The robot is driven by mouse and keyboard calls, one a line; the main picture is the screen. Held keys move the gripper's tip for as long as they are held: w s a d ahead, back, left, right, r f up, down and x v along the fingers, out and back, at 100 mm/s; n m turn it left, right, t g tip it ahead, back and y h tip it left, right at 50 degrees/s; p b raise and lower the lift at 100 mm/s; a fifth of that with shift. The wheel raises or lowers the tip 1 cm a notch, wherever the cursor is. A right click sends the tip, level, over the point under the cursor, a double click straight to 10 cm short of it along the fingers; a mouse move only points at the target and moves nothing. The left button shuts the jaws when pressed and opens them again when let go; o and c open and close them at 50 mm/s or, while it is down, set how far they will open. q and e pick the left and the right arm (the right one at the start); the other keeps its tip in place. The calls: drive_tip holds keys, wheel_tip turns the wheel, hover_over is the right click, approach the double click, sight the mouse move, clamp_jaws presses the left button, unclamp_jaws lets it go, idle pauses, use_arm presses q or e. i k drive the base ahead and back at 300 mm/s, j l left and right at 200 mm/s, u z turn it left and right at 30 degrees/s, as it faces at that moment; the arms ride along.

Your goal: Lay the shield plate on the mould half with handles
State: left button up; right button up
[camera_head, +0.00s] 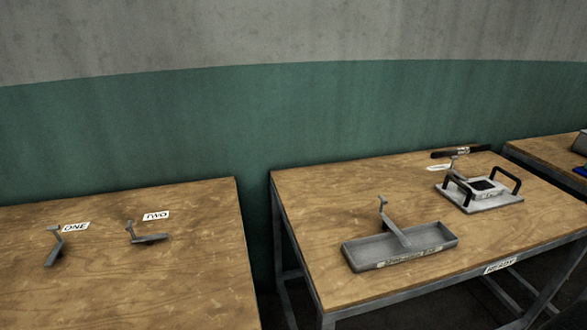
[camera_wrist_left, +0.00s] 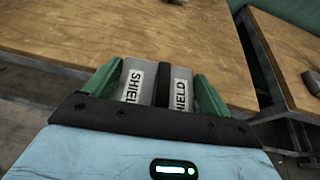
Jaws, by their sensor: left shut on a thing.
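In the left wrist view, my left gripper (camera_wrist_left: 158,88) has its green fingers shut on the shield plate (camera_wrist_left: 181,73). The plate shows as two grey parts with "SHIELD" labels and a dark bar between them; its lower part is hidden by the gripper. The gripper is over or near a wooden tabletop; its height cannot be told. In the head view, the mould half with handles (camera_head: 492,204) lies at the back of the right table, a light grey plate with a dark square centre and two black handles. Neither gripper shows in the head view.
A grey tray (camera_head: 365,262) with a bent tool lying across it stands on the right table (camera_head: 310,200), left of the mould half. A dark brush-like thing (camera_head: 460,153) lies behind. The left table (camera_head: 150,280) holds bent tools by labels ONE and TWO. A gap separates these tables.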

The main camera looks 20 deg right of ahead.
sight(482, 185)
drive_tip(key=l+z, duration=0.1)
drive_tip(key=z, duration=0.85)
drive_tip(key=i+l+z, duration=0.2)
drive_tip(key=z, duration=0.3)
drive_tip(key=i+l+z, duration=0.2)
drive_tip(key=z, duration=0.25)
drive_tip(key=i+l+z, duration=0.25)
drive_tip(key=i, duration=0.25)
drive_tip(key=i+z, duration=0.25)
drive_tip(key=i, duration=0.6)
drive_tip(key=i+j, duration=0.25)
drive_tip(key=i, duration=0.2)
